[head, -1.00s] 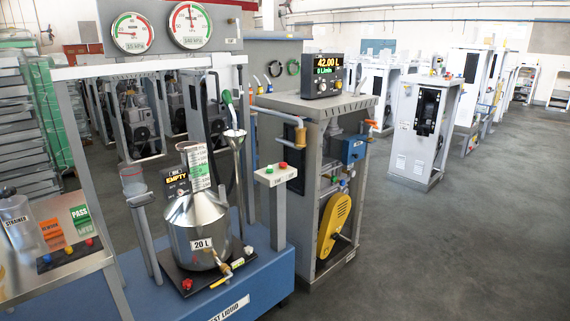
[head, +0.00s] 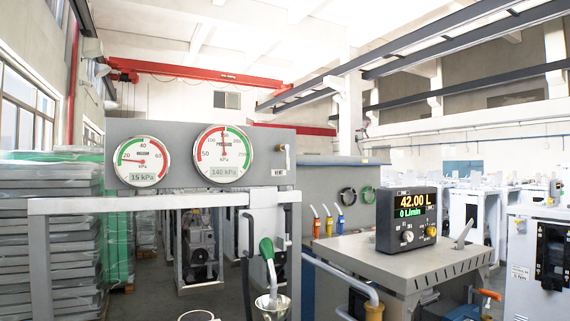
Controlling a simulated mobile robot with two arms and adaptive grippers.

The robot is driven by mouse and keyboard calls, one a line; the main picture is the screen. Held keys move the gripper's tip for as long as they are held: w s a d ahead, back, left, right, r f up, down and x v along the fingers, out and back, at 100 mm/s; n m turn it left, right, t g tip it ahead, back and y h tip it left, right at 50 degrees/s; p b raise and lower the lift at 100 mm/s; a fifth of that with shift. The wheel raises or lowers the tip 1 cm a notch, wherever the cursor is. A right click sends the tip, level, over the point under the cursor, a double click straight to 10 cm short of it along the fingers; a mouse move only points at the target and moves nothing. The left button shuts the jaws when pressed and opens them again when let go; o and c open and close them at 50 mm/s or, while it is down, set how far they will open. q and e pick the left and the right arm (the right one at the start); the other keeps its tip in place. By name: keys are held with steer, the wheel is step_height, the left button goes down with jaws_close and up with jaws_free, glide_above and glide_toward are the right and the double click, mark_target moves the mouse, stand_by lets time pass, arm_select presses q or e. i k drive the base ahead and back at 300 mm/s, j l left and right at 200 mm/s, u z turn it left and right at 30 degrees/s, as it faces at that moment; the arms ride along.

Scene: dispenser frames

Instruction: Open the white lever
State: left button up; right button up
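A small pale, whitish lever (head: 288,156) is on the right end of the grey gauge panel (head: 185,135), just above a small white label (head: 278,173) that seems to read VENT. It stands about upright. A second, grey lever (head: 463,233) slants up from the top of the dispenser cabinet (head: 405,262), right of the display box. Neither of my grippers is in view, and nothing touches either lever.
The panel carries two round gauges, reading 15 kPa (head: 141,162) and 140 kPa (head: 223,154). A green-handled nozzle (head: 267,250) rests in a metal funnel (head: 272,305). The display box (head: 407,220) shows 42.00 L. Stacked grey trays (head: 50,240) stand at left.

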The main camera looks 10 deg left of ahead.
mark_target(287, 160)
steer(key=i+l+u, duration=0.3)
steer(key=i+l, duration=0.15)
steer(key=i+l+u, duration=0.3)
steer(key=l, duration=0.3)
steer(key=i, duration=0.05)
